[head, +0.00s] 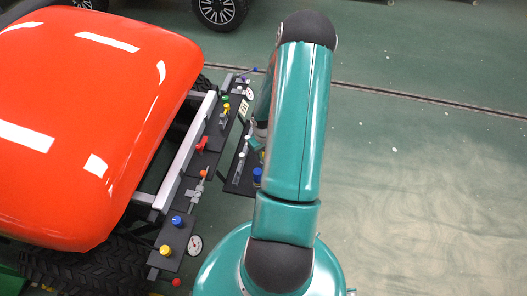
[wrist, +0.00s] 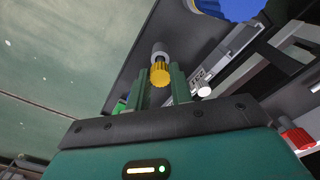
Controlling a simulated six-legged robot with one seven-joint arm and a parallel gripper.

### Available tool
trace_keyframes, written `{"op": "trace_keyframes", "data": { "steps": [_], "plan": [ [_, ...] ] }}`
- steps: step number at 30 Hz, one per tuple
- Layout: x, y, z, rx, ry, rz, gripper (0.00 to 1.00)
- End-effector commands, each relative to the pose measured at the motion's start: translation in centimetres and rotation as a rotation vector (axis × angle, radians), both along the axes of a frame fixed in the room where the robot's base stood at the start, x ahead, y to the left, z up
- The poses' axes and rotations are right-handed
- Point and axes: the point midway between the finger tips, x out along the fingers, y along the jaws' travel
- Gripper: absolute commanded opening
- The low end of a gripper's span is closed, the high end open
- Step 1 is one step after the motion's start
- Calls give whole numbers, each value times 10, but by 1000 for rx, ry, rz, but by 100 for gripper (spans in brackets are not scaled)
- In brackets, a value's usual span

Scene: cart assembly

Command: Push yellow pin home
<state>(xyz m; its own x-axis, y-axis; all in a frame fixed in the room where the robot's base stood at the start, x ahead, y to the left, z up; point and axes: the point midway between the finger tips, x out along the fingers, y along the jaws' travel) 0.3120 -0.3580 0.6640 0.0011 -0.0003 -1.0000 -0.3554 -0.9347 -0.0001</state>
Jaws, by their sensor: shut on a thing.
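The yellow pin (wrist: 160,74) shows in the wrist view as a ribbed yellow head in front of a pale grey collar (wrist: 160,51) on a dark panel (wrist: 125,78). My gripper (wrist: 161,84) has its two green fingers on either side of the yellow head and is shut on it. How deep the pin sits in the collar is hard to tell. In the head view my teal arm hides most of my gripper and the held pin.
A blue knob (wrist: 228,7), a white knob (wrist: 204,91) and a red knob (wrist: 295,138) are near my gripper. The cart's orange hood (head: 95,120) is at left in the head view, beside a dark panel with several knobs. Open green floor (head: 430,190) lies to the right.

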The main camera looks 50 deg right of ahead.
Motion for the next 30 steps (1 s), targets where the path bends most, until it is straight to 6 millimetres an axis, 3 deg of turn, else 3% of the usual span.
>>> {"op": "trace_keyframes", "data": {
  "steps": [30],
  "plan": [
    [0,0,-27,0,1,1,0]
  ]
}}
